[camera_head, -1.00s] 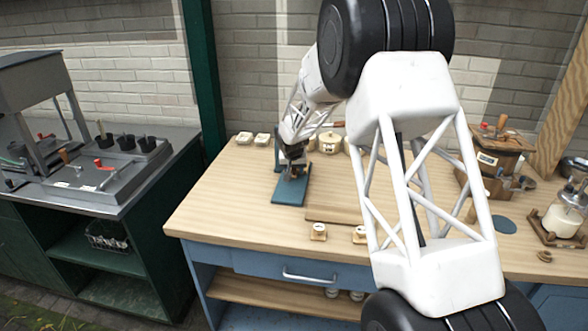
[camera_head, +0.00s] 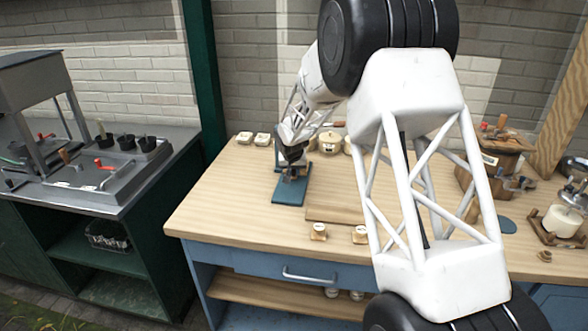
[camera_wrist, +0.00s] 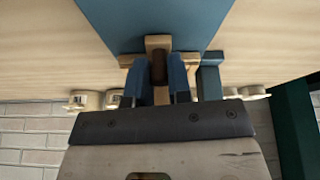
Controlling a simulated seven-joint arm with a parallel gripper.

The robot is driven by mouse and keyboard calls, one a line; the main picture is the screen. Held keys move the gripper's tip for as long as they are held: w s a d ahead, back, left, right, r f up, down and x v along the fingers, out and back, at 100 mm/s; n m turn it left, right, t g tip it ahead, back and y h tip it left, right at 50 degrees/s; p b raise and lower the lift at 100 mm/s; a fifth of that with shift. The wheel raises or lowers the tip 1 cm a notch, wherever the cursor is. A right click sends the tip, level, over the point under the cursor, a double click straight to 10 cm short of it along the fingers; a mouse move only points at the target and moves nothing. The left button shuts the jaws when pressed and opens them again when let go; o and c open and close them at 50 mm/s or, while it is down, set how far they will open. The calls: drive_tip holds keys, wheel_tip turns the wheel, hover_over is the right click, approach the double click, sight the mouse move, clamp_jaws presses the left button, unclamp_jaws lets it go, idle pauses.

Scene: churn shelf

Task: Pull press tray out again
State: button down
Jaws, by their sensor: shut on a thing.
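The press stands on the left part of the wooden workbench, with a flat blue base (camera_head: 288,193) and an upright blue post that shows in the wrist view (camera_wrist: 208,82). My gripper (camera_head: 292,168) is low over the rear of the base. In the wrist view its two blue fingers (camera_wrist: 159,82) are shut on a small wooden piece of the press (camera_wrist: 158,44), likely the tray's handle. Light wooden parts show on both sides of the fingers. The tray itself is mostly hidden by my gripper, so how far in it sits cannot be told.
Small pale blocks (camera_head: 262,139) and a round cream pot (camera_head: 330,142) stand behind the press. A wooden board (camera_head: 335,207) lies to its right, with small labelled blocks (camera_head: 319,231) in front. The bench's front left is bare.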

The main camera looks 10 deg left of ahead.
drive_tip(key=shift+s, duration=6.1)
drive_tip(key=c, duration=1.1)
unclamp_jaws()
drive_tip(key=shift+o, duration=0.2)
drive_tip(key=shift+r, duration=0.2)
drive_tip(key=v, duration=0.7)
drive_tip(key=shift+r, duration=0.25)
drive_tip(key=shift+s, duration=0.2)
